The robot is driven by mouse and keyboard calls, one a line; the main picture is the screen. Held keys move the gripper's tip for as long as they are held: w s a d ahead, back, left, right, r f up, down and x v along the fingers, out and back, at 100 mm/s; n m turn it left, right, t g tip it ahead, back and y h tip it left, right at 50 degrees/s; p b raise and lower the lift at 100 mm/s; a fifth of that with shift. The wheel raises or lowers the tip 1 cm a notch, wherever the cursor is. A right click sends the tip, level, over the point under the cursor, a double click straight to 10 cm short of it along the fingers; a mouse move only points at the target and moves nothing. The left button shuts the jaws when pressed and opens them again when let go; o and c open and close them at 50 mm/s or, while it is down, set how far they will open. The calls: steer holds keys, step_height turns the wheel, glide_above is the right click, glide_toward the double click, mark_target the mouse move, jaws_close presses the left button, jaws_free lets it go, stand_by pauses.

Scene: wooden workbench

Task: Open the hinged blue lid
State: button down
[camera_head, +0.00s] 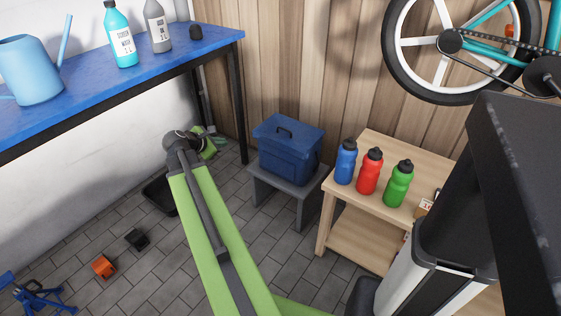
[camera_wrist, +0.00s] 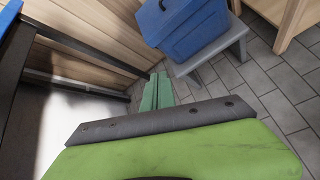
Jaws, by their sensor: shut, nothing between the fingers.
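The blue box (camera_head: 283,163) stands on a small grey stool (camera_head: 262,186). Its blue lid (camera_head: 288,133) lies flat and closed on top, with a dark handle (camera_head: 284,129). In the wrist view the blue box (camera_wrist: 190,30) is at the upper right, cut by the top edge, with part of its dark handle (camera_wrist: 163,4) showing. My gripper (camera_head: 219,142) is left of the box in the head view, apart from it and low beside the bench leg. In the wrist view my gripper's green fingers (camera_wrist: 157,90) are together and hold nothing.
The blue-topped bench (camera_head: 150,62) and its black leg (camera_head: 236,110) are close to my arm. A wooden shelf unit (camera_head: 345,219) carries blue, red and green bottles (camera_head: 370,170). An orange block (camera_head: 103,267) lies on the tiled floor. The floor before the stool is clear.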

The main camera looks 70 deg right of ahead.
mark_target(281, 139)
steer(key=s+d+f+n+h+b, duration=0.1)
steer(key=s+d+f+b, duration=0.1)
steer(key=s+d, duration=0.3)
steer(key=s+d+f+n+g+b, duration=0.1)
steer(key=s+d+f+n+b, duration=0.1)
steer(key=d, duration=0.7)
steer(key=s+d+f+n+g+h+b, duration=0.1)
steer(key=s+d+f+n+b, duration=0.1)
steer(key=s+d+f+b, duration=0.2)
steer(key=shift+s+d+h+b, duration=0.15)
steer(key=shift+s+d+b, duration=0.5)
steer(key=shift+s, duration=0.4)
steer(key=shift+s+d+h+b, duration=0.15)
steer(key=shift+s+d+b, duration=0.25)
steer(key=shift+s+d, duration=0.75)
